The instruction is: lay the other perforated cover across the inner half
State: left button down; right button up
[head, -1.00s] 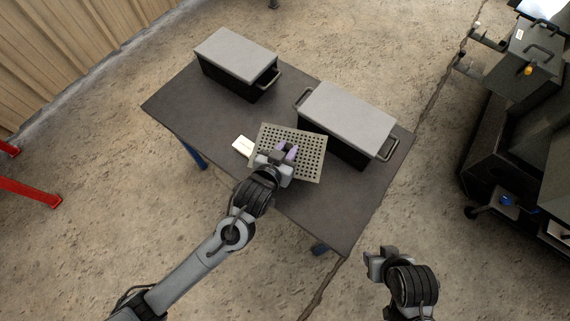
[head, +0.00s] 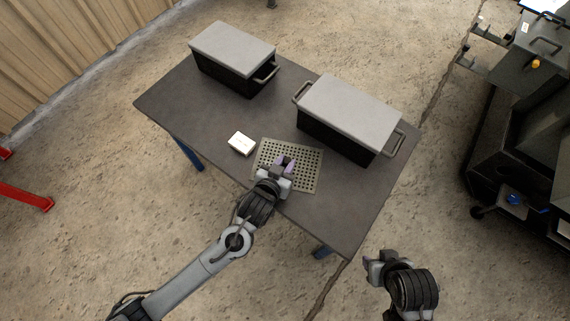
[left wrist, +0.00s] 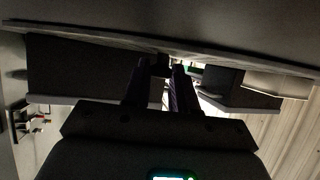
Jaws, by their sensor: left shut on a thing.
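A thin grey perforated cover (head: 306,168) lies level, low over the front middle of the table; I cannot tell whether it touches the tabletop. My left gripper (head: 284,161) is over the middle of the cover, its purple fingers shut on it. In the left wrist view the fingers (left wrist: 160,82) point at a dark surface seen nearly edge-on; the grip point is too dark to make out. My right gripper (head: 371,264) is off the table's front right edge, with nothing visibly held. I see no second perforated cover.
Two black boxes with grey tops and side handles stand on the dark table (head: 205,125): one at back left (head: 233,50), one at right (head: 350,110). A small white box (head: 241,143) sits just left of the cover. The table's left part is clear.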

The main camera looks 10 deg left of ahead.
dwell(0.3)
pick_arm(q)
jog(key=c, duration=0.9)
grip_release()
jog(key=shift+r, duration=0.15)
jog(key=p+v, duration=0.4)
jog(key=v, duration=0.7)
jog(key=shift+s+r+p, duration=0.15)
jog(key=shift+s+p, duration=0.15)
jog(key=shift+p, duration=0.1)
jog(key=shift+s+a+g, duration=0.25)
jog(key=shift+a+g, duration=0.05)
jog(key=shift+a, duration=0.1)
jog(key=s+a+g+y, duration=0.1)
jog(key=s+a+g, duration=0.2)
jog(key=a, duration=0.1)
jog(key=shift+s+a+f+n+g, duration=0.2)
jog(key=shift+s+a+n+g, duration=0.1)
jog(key=shift+s+a+n, duration=0.1)
jog(key=shift+o, duration=0.4)
jog(key=s+a+g+y, duration=0.2)
jog(key=s+a+g, duration=0.2)
jog(key=s+a, duration=0.4)
jog(key=shift+s+a+g, duration=0.15)
jog(key=shift+s+g, duration=0.15)
jog(key=shift+s, duration=0.2)
